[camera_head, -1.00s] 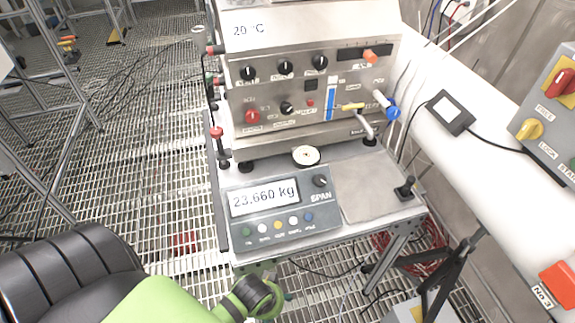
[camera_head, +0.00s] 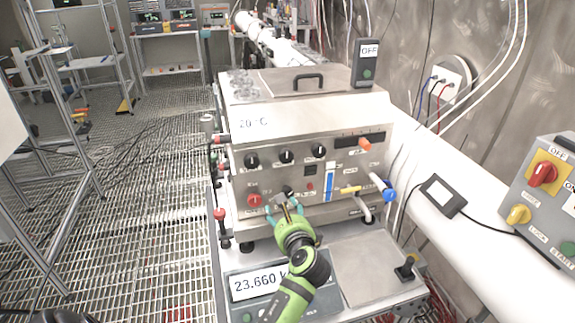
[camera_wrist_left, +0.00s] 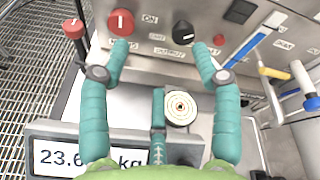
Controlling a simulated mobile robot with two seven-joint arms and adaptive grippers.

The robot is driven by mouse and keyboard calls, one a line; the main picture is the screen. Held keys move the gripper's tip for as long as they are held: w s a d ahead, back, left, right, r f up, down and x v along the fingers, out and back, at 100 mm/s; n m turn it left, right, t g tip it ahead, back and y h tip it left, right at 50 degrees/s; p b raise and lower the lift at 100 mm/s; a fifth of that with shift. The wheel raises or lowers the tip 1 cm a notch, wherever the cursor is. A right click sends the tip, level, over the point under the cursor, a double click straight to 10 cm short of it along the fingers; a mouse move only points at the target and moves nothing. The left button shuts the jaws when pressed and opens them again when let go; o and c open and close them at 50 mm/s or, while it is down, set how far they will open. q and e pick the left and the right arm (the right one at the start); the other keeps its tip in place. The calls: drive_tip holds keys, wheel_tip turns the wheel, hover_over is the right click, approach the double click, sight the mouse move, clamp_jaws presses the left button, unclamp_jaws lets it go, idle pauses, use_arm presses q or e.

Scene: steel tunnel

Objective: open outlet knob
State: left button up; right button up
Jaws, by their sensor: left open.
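The steel machine's front panel (camera_head: 325,192) carries a row of black knobs above. Below are a red knob (camera_head: 254,201), also in the left wrist view (camera_wrist_left: 121,22), and a black knob with a pale pointer line (camera_wrist_left: 183,32). The labels are too small to read surely, so I cannot confirm which knob is the outlet. My left gripper (camera_head: 284,208) is in front of the lower panel, open and empty. In the left wrist view its teal fingertips (camera_wrist_left: 165,34) reach towards the panel, one near the red knob, the other close below-right of the black knob. Contact is unclear.
A scale display (camera_head: 252,288) lies under my left arm. A round white dial (camera_wrist_left: 180,107) shows between the fingers. A yellow-handled valve (camera_head: 350,189) and blue valve (camera_head: 389,195) are to the right. A control box (camera_head: 545,200) stands far right. Grating floor is left.

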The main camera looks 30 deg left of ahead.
sight(287, 158)
use_arm(q)
drive_tip(key=w+r+m+t+y, duration=0.25)
drive_tip(key=w+r+m, duration=0.35)
drive_tip(key=r, duration=0.3)
drive_tip(key=shift+g, duration=0.45)
drive_tip(key=p+x, duration=0.2)
drive_tip(key=x, duration=0.4)
drive_tip(key=shift+a+r, duration=0.15)
drive_tip(key=shift+a, duration=0.3)
drive_tip(key=c, duration=1.1)
